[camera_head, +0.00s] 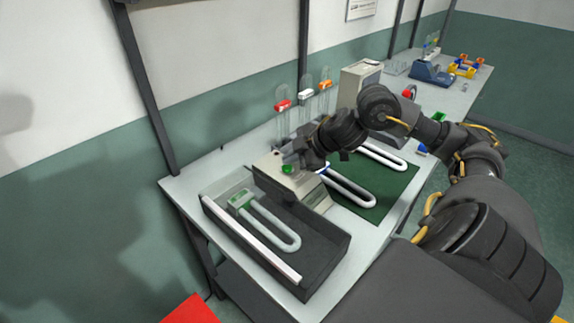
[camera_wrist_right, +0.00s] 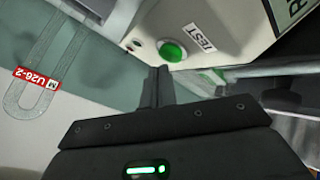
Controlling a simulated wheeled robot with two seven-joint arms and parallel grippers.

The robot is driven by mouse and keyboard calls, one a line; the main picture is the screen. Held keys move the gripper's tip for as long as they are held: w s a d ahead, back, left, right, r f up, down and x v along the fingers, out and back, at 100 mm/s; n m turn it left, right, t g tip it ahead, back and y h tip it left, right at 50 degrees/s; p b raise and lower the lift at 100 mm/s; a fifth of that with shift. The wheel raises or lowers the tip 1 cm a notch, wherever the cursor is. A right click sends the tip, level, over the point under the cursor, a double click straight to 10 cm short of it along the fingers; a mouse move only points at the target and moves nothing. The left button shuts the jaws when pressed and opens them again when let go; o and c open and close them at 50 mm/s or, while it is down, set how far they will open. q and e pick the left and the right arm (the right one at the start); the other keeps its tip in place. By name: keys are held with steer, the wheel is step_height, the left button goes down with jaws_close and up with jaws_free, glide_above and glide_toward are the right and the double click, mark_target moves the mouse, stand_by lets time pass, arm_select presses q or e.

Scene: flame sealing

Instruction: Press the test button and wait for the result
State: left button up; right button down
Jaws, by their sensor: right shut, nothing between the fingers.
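The beige tester box (camera_head: 312,194) stands on the bench behind the dark tray. Its green button (camera_head: 288,169) shows on top, and also in the right wrist view (camera_wrist_right: 172,51) next to a TEST label (camera_wrist_right: 198,38). My right gripper (camera_wrist_right: 158,70) is shut and empty. Its fingertips are just beside the green button in the wrist view; I cannot tell if they touch it. In the head view, the right gripper (camera_head: 290,156) is just behind the button, partly hidden by its own arm. My left gripper is not in view.
A dark tray (camera_head: 335,240) holds a U-shaped tube (camera_head: 280,228) with a green label and a long white bar. More U-tubes lie on a green mat (camera_head: 385,205). Upright tubes with coloured tags, one red (camera_head: 283,106), hang at the wall.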

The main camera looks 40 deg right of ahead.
mark_target(291, 168)
steer(key=shift+f+b, duration=0.35)
steer(key=shift+f, duration=0.15)
stand_by(0.6)
steer(key=shift+r, duration=0.1)
steer(key=shift+r+p, duration=0.9)
steer(key=shift+p, duration=0.2)
step_height(291, 168, up, 6)
steer(key=p, duration=0.6)
stand_by(0.5)
